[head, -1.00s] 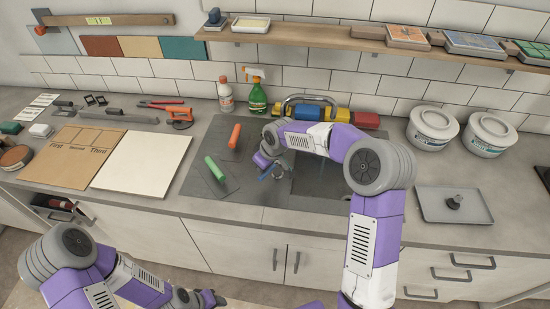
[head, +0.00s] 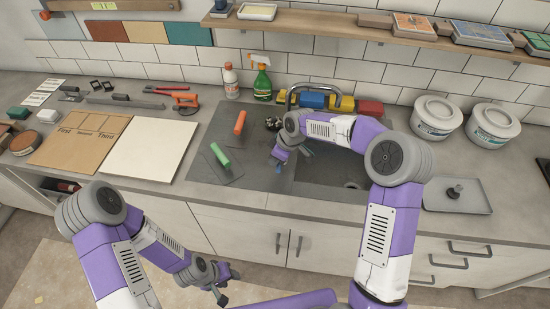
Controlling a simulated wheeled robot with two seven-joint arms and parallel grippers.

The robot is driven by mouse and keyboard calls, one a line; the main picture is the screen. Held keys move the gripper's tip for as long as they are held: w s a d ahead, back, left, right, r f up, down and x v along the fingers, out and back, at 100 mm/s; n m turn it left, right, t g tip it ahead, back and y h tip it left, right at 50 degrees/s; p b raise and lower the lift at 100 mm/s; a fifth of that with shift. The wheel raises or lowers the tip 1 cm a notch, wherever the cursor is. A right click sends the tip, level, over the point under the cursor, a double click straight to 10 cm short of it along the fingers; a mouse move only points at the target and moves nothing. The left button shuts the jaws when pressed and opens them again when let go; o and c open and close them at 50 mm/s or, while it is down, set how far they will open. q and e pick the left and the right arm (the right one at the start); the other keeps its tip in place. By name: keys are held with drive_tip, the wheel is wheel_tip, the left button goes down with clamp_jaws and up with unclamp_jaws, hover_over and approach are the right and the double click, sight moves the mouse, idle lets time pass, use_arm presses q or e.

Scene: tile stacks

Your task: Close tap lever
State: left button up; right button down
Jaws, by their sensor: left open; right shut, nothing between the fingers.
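The grey metal tap (head: 313,88) arches over the back of the dark sink (head: 330,172), and my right forearm covers part of it. I cannot make out its lever clearly. My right gripper (head: 280,165) is shut and empty, pointing down over the sink's left side, in front of the tap. I cannot tell whether it touches anything. My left gripper (head: 224,284) is open and empty, low in front of the cabinets and away from the tap.
Green-handled (head: 220,155) and orange-handled (head: 240,123) trowels lie left of the sink. A spray bottle (head: 262,82) and coloured blocks (head: 342,103) stand behind. White tubs (head: 435,117) and a grey tray (head: 475,196) are to the right. A white board (head: 148,150) lies left.

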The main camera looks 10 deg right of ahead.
wheel_tip(320, 180, up, 10)
drive_tip(key=shift+a+p, duration=0.2)
drive_tip(key=shift+p, duration=0.25)
idle(0.3)
